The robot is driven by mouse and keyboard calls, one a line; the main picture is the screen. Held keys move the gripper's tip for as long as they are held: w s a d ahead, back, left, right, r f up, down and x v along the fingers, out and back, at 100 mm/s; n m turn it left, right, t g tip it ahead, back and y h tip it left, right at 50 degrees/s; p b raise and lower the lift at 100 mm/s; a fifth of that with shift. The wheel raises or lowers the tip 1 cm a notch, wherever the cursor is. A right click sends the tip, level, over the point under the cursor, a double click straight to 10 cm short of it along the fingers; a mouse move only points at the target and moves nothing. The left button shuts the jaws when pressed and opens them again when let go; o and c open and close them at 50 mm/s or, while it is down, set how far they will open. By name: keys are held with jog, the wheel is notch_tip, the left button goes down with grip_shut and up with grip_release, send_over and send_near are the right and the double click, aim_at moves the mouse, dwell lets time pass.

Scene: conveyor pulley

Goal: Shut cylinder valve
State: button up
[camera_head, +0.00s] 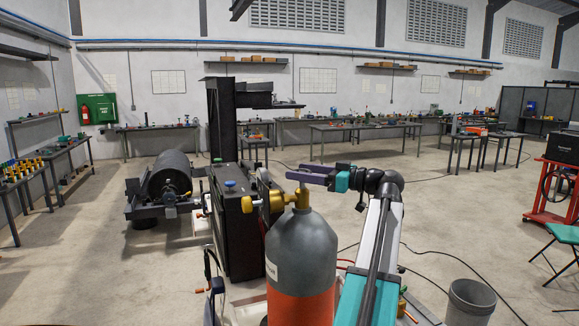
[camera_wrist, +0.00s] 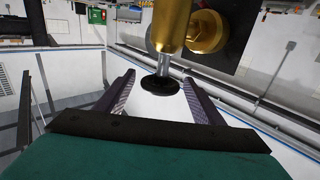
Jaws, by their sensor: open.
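The gas cylinder (camera_head: 301,245) stands upright in the head view, grey above and orange-red below. Its brass valve (camera_head: 302,199) is on top, and the brass body also shows in the wrist view (camera_wrist: 171,28). In the wrist view a silver stem runs from the brass to a round black handwheel (camera_wrist: 159,85). My gripper (camera_head: 296,177) is at the top of the valve, coming from the right. Its two purple fingers (camera_wrist: 158,79) are open, with the handwheel in the gap near their tips. Clear gaps show on both sides, so neither finger appears to touch it.
A brass regulator fitting (camera_head: 262,203) sticks out left of the valve. A dark machine cabinet (camera_head: 229,222) and a large black roller (camera_head: 169,175) stand behind to the left. A grey bin (camera_head: 470,302) is at the lower right. Open floor lies beyond.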

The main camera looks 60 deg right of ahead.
jog(key=shift+w+a+p, duration=0.15)
jog(key=shift+w+p, duration=0.2)
jog(key=shift+w, duration=0.7)
jog(key=shift+w+a+p, duration=0.1)
jog(key=shift+w+p, duration=0.25)
jog(key=shift+w, duration=0.7)
jog(key=shift+c, duration=0.2)
jog(key=c, duration=1)
